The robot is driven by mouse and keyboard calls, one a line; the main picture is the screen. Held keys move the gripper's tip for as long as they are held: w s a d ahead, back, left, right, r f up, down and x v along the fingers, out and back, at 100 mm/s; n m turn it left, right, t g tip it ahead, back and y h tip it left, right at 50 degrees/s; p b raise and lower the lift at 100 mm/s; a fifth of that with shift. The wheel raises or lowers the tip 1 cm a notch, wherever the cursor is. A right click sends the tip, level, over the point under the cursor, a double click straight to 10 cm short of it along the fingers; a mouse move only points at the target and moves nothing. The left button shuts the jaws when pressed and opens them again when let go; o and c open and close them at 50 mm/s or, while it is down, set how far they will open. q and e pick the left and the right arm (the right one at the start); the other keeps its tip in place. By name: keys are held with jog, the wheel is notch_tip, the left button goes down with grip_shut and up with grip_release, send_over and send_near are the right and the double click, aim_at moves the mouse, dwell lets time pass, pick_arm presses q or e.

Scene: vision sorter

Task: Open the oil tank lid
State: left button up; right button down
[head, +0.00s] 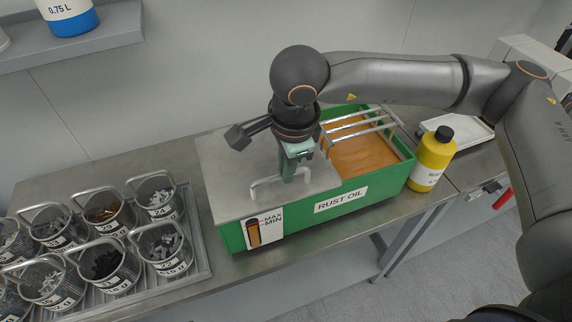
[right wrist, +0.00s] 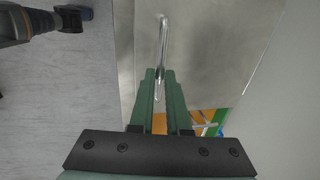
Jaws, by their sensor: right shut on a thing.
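The green oil tank (head: 380,197), labelled RUST OIL, stands on the metal bench. Its flat grey metal lid (head: 228,170) covers the left part and looks closed. The lid also fills the upper middle of the right wrist view (right wrist: 215,50). A bar handle (head: 262,187) rises from the lid near its front. My right gripper (head: 287,178) points down from above and is shut on this handle. In the right wrist view the handle (right wrist: 163,38) runs between the green fingertips (right wrist: 159,73). My left gripper is not in view.
Orange oil (head: 362,155) shows under metal bars (head: 357,124) at the tank's open right part. A yellow bottle (head: 432,160) stands close to the tank's right end. Several labelled wire baskets (head: 110,265) sit in a tray at the left. A shelf (head: 75,43) hangs upper left.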

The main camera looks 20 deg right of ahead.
jog(key=shift+w+r, duration=0.25)
jog(key=shift+r, duration=0.3)
jog(key=w+r+p, duration=0.1)
jog(key=w+r, duration=0.5)
jog(key=r, duration=0.4)
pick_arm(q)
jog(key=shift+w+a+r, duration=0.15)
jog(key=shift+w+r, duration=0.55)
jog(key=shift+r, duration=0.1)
pick_arm(e)
jog(key=w+r, duration=0.4)
jog(key=w, duration=1.1)
jog(key=shift+w+a, duration=0.3)
jog(key=shift+a, duration=0.1)
